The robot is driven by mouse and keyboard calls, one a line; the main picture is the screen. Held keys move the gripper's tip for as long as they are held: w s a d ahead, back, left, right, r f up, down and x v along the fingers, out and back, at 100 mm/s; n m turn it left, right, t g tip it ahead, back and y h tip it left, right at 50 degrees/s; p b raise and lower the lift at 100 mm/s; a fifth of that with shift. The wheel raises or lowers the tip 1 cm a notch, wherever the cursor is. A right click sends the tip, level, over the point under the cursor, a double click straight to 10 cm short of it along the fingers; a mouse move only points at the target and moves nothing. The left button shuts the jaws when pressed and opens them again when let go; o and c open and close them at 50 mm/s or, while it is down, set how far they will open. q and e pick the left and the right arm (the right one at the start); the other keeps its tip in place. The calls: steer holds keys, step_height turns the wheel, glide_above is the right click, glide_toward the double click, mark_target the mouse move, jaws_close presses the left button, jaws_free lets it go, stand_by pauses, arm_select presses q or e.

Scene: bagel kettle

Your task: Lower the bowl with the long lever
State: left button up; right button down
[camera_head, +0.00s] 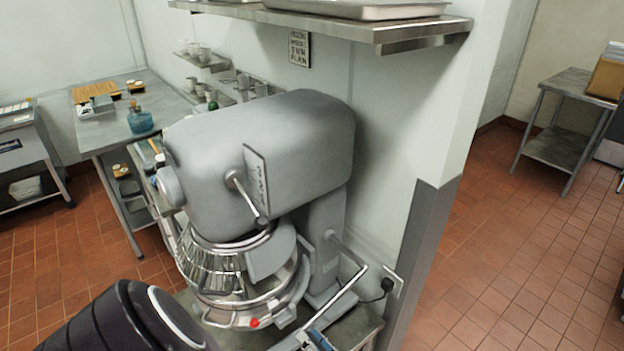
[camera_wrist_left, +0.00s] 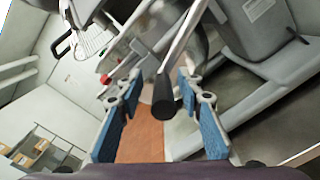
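A large grey stand mixer (camera_head: 270,150) carries a steel bowl (camera_head: 220,307) under its head, with a wire guard above the bowl. The long lever (camera_head: 348,286) is a bent metal bar coming from the mixer's column on the right. In the left wrist view the lever (camera_wrist_left: 184,42) runs down to a black grip end (camera_wrist_left: 165,100). My left gripper (camera_wrist_left: 160,112) is open, its blue-padded fingers on either side of that black end. I see no clear contact. In the head view only a bit of this gripper (camera_head: 317,340) shows at the bottom edge. My right gripper is out of view.
A wall post (camera_head: 415,260) and a plugged-in cord (camera_head: 378,291) are close right of the lever. A steel shelf (camera_head: 370,32) hangs above the mixer.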

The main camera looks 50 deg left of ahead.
arm_select(q)
steer(key=shift+s+a+r, duration=0.1)
steer(key=shift+a+r, duration=0.05)
steer(key=shift+r, duration=4.55)
steer(key=shift+c, duration=0.7)
